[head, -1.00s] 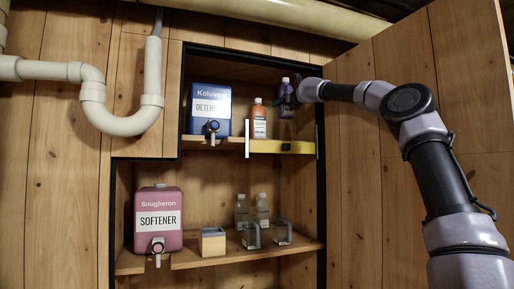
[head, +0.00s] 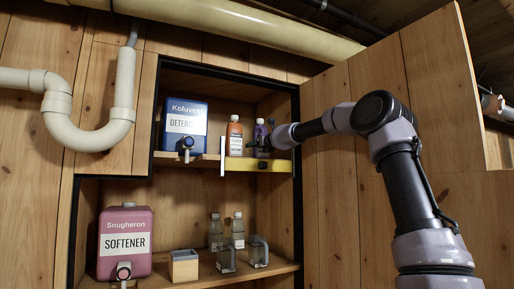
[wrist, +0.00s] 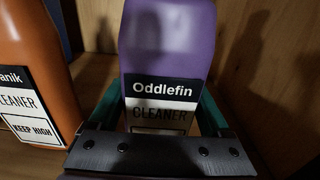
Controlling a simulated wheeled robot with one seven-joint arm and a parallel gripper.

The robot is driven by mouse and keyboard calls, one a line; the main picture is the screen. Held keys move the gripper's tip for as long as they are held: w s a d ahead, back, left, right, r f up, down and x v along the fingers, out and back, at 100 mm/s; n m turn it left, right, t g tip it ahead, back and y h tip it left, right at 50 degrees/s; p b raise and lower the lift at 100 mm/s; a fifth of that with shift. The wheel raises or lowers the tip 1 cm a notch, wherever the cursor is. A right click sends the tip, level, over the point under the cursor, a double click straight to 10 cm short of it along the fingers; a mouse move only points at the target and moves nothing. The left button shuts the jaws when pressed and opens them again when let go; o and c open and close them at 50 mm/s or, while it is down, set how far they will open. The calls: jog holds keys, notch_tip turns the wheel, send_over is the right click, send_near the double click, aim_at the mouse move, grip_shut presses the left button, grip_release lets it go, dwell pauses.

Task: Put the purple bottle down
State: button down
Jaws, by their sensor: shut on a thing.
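The purple bottle (wrist: 168,45), labelled "Oddlefin CLEANER", stands upright between the fingers of my gripper (wrist: 158,125) in the wrist view. The fingers are shut on it, one at each side. In the head view the purple bottle (head: 260,131) is at the right end of the upper shelf, with my gripper (head: 268,143) reaching in from the right. Its base is hidden behind the yellow level and my gripper, so I cannot tell whether it touches the shelf.
An orange bottle (head: 234,137) stands close to the left, also in the wrist view (wrist: 30,70). A blue detergent container (head: 185,125) is further left. A yellow level (head: 258,165) runs along the shelf front. The open cabinet door (head: 400,90) is at right.

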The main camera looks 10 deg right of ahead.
grip_release()
jog(key=v, duration=0.8)
jog(key=shift+s+d, duration=0.2)
jog(key=shift+v, duration=1.75)
jog(key=shift+a, duration=0.1)
